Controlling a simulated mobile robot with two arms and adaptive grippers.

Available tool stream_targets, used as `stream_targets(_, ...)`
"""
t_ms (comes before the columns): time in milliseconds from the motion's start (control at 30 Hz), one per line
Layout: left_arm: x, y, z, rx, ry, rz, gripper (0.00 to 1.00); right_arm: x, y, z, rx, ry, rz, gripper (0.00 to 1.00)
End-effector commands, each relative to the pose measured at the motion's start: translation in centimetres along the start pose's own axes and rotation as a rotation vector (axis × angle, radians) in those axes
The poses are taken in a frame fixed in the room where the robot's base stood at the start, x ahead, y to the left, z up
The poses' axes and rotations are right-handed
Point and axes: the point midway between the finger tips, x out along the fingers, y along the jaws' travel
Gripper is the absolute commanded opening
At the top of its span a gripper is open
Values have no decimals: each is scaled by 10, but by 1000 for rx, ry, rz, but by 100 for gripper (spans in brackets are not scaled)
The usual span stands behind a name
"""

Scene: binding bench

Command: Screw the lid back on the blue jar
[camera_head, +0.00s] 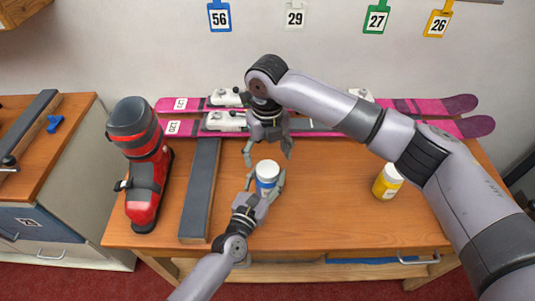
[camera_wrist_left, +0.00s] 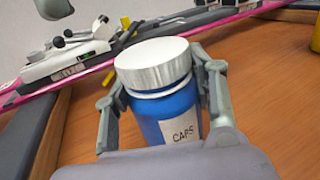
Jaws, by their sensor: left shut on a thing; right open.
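The blue jar (camera_head: 265,187) stands upright on the wooden bench. It also shows in the left wrist view (camera_wrist_left: 168,112), with a label reading "CAPS". The white lid (camera_wrist_left: 153,62) sits on top of it, with a pale band under its rim; I cannot tell how tightly it is screwed. The lid also shows in the head view (camera_head: 267,168). My left gripper (camera_head: 266,183) is shut on the jar's body, a finger on each side. My right gripper (camera_head: 268,153) is open and empty, pointing down just above and behind the lid, apart from it.
A yellow jar (camera_head: 387,182) with a white lid stands to the right. Pink skis (camera_head: 420,105) lie along the bench's back. A dark grey bar (camera_head: 200,190) and a red ski boot (camera_head: 145,178) are on the left.

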Motion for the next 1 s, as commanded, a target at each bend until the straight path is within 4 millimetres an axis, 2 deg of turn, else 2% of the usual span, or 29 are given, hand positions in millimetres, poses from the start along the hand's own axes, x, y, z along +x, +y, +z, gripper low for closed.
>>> stream_targets(300, 0, 0, 1, 0, -1, 0, 0, 0, 0, 0, 0, 1, 0, 95)
stream_targets(667, 0, 0, 1, 0, -1, 0, 0, -3, 0, 0, 0, 0, 0, 95)
stream_targets(767, 0, 0, 1, 0, -1, 0, 0, -13, 0, 1, 0, -1, 0, 95)
stream_targets(1000, 0, 0, 1, 0, -1, 0, 0, -63, 0, 1, -1, -4, 0, 95)
